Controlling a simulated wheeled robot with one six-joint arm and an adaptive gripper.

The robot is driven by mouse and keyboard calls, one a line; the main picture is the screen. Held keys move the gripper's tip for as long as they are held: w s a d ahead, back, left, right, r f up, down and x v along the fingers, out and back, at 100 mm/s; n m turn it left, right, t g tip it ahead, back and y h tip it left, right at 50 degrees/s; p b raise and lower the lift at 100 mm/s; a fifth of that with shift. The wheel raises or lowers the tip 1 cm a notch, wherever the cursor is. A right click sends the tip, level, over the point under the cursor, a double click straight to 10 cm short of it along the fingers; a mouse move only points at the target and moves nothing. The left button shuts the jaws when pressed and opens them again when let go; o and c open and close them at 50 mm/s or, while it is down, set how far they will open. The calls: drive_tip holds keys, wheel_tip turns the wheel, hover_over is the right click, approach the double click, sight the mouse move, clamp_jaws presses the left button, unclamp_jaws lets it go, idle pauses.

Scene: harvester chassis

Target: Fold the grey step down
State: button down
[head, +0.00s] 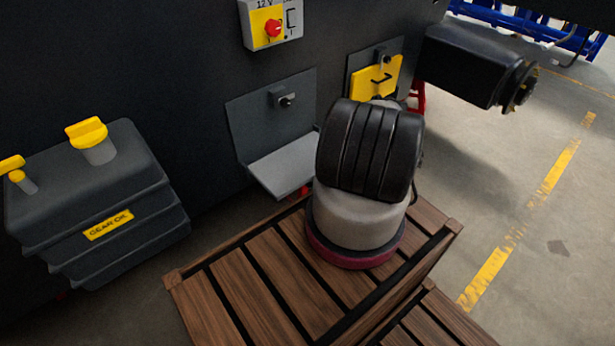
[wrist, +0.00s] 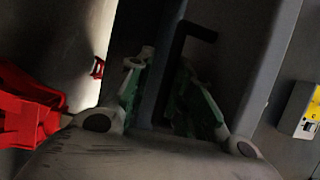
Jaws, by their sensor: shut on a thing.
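The grey step (head: 287,163) is a light grey plate below a dark backing plate with a latch knob (head: 284,99) on the chassis wall. It stands out from the wall, near level. My arm covers its right end in the head view. My gripper is hidden behind the arm there. In the wrist view my gripper (wrist: 163,85) has its green-padded fingers closed around a black bent handle (wrist: 185,38), beside a grey plate surface that seems to be the step. The exact contact is dark and partly hidden.
A yellow flap (head: 375,78) with a black handle sits upright to the right. A yellow and red switch (head: 268,27) is above. A gear oil tank (head: 95,205) stands at left. A black shaft housing (head: 470,65) juts out at right. Red parts (wrist: 30,110) show in the wrist view.

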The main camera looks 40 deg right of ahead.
drive_tip(key=shift+w+f, duration=0.1)
drive_tip(key=shift+f, duration=0.25)
drive_tip(key=c, duration=1.5)
unclamp_jaws()
drive_tip(key=shift+w+f, duration=0.1)
drive_tip(key=shift+f, duration=0.05)
drive_tip(key=v, duration=1.2)
drive_tip(key=shift+r, duration=0.25)
